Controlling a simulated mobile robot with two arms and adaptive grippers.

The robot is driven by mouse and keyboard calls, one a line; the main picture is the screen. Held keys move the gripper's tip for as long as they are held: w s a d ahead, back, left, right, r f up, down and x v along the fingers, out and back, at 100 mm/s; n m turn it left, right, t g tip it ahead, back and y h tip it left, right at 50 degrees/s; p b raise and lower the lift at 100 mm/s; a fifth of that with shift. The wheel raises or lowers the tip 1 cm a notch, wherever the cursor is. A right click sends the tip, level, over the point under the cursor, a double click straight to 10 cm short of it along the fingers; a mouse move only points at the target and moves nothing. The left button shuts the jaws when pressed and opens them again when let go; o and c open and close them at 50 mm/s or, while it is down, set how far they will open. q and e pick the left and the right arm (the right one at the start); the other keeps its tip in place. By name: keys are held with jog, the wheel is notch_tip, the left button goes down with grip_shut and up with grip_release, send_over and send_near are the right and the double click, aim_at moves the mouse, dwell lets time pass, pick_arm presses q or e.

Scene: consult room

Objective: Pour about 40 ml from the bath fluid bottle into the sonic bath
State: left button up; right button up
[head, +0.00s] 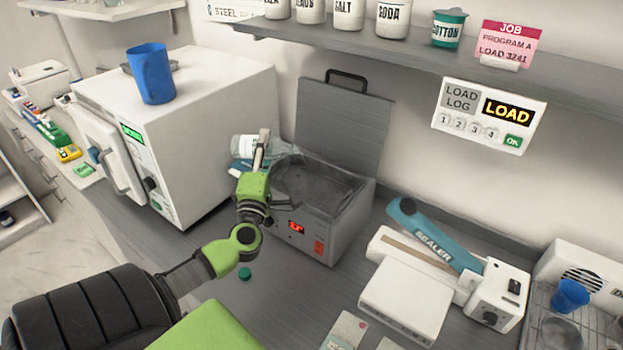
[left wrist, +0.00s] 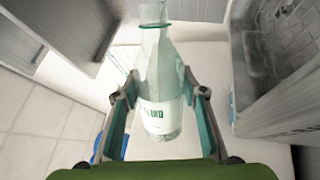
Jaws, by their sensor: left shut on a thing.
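The bath fluid bottle (head: 243,147) is clear with a white label and lies strongly tilted beside the left rim of the sonic bath. In the left wrist view the bottle (left wrist: 160,85) sits between my fingers, its open-looking neck at the top. My left gripper (head: 262,150) is shut on it; the fingers hide part of it in the head view. The sonic bath (head: 325,235) is a grey box with an open basin, a raised lid (head: 345,125) and a red display. I cannot tell whether liquid is flowing. My right gripper is not in view.
A small green cap (head: 245,273) lies on the counter in front of the bath. A white autoclave (head: 195,135) with a blue jug (head: 152,75) on top stands to the left. A sealer (head: 435,240) stands to the right. A shelf (head: 420,60) overhangs the back.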

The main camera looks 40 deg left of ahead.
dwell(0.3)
pick_arm(q)
jog(key=shift+f, duration=0.1)
jog(key=n+b, duration=0.1)
jog(key=b, duration=0.1)
jog(key=n+g+y+b, duration=0.1)
jog(key=n+b, duration=0.3)
jog(key=shift+w+d+y, duration=0.2)
jog(key=shift+d+y, duration=0.05)
jog(key=shift+y, duration=0.15)
jog(key=shift+n+g+p, duration=0.3)
jog(key=shift+p, duration=0.25)
jog(key=shift+r, duration=0.2)
jog(key=shift+n, duration=0.4)
jog(key=shift+n+p, duration=0.4)
